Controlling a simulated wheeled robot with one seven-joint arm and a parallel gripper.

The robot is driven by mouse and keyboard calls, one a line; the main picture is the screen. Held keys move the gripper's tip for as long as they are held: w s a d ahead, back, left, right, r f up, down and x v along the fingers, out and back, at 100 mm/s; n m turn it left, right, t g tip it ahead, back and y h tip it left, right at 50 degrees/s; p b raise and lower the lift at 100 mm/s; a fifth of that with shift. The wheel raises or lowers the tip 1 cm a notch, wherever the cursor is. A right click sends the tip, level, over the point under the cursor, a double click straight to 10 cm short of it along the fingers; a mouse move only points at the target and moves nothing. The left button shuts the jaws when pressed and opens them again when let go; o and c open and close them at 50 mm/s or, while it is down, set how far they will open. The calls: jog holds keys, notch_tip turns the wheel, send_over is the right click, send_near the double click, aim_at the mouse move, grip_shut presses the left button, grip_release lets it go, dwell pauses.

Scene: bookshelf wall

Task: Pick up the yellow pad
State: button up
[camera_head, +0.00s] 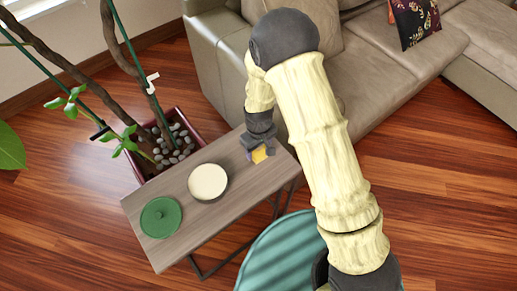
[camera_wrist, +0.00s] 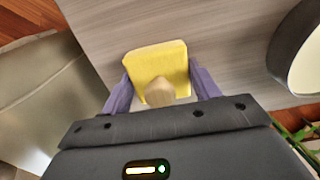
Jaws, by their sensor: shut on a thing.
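The yellow pad (camera_wrist: 157,60) is a small, thick, square-edged block with a tan rounded knob (camera_wrist: 160,92) on the side toward my wrist. In the wrist view it sits between the two purple fingers of my gripper (camera_wrist: 160,90), which are shut on it. In the head view the yellow pad (camera_head: 260,155) shows just below my gripper (camera_head: 258,148), at the far right end of the narrow wooden table (camera_head: 232,207). My fingers partly hide it there. I cannot tell whether the pad touches the tabletop.
A potted plant with stones (camera_head: 172,148) is behind. A beige sofa (camera_head: 215,62) is close at the back. A teal round seat (camera_head: 285,258) is in front.

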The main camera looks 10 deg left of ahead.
jog(key=shift+r, duration=0.15)
notch_tip(320, 180, up, 10)
jog(key=shift+f+p, duration=0.1)
jog(key=shift+p, duration=0.3)
jog(key=shift+o, duration=1.3)
jog(key=shift+c, duration=0.9)
